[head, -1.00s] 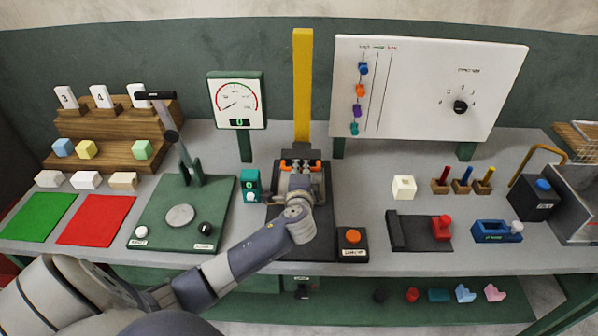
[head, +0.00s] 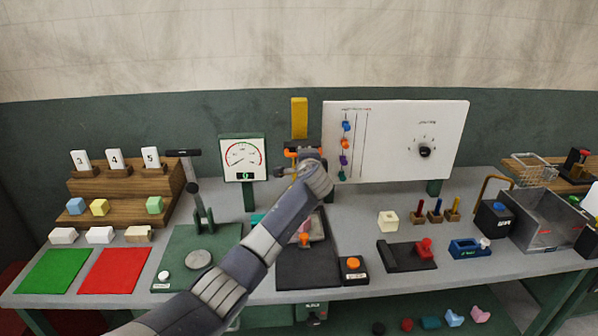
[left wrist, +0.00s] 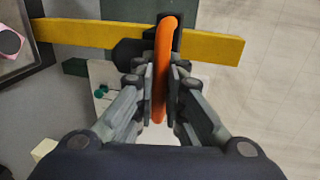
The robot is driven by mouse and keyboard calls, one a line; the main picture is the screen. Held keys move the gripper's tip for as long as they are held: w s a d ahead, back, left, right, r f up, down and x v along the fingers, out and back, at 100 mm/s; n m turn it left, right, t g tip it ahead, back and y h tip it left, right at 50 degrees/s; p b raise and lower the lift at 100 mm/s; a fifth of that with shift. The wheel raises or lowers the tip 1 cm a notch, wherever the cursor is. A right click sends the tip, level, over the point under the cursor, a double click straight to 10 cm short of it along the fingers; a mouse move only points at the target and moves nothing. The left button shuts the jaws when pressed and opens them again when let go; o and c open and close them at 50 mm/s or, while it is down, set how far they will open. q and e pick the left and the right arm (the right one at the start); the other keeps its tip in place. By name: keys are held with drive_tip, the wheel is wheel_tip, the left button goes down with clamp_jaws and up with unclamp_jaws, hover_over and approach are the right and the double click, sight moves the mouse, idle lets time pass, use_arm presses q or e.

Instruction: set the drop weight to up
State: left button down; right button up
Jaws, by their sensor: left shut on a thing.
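The drop weight's orange handle (left wrist: 161,75) crosses between the fingers of my left gripper (left wrist: 162,88) in the left wrist view. The gripper is shut on it. In the head view my left gripper (head: 305,162) is high on the yellow post (head: 299,112), and the orange handle (head: 290,153) shows at its side. The dark body of the weight (left wrist: 129,52) is beside the yellow post in the wrist view. My gripper and arm hide most of the weight and the lower post in the head view. My right gripper is not in view.
A white panel (head: 450,125) with coloured sliders and a dial stands close right of the post. A gauge (head: 242,158) stands to the left. Below are the press's dark base (head: 300,275) and a box with an orange button (head: 353,264). Small blocks and fixtures stand on both sides.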

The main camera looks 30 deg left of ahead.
use_arm(q)
drive_tip(key=shift+r, duration=0.85)
drive_tip(key=shift+w+r+p, duration=0.1)
drive_tip(key=shift+r+p, duration=0.15)
drive_tip(key=shift+p, duration=0.05)
drive_tip(key=shift+w+a+r, duration=0.1)
drive_tip(key=shift+r, duration=0.1)
drive_tip(key=c, duration=1.7)
unclamp_jaws()
drive_tip(key=shift+o, duration=0.2)
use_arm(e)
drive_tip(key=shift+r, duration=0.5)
use_arm(q)
drive_tip(key=shift+s+f, duration=0.2)
drive_tip(key=shift+f, duration=0.05)
drive_tip(key=shift+s+d, duration=0.25)
drive_tip(key=shift+d, duration=0.05)
drive_tip(key=v, duration=1.1)
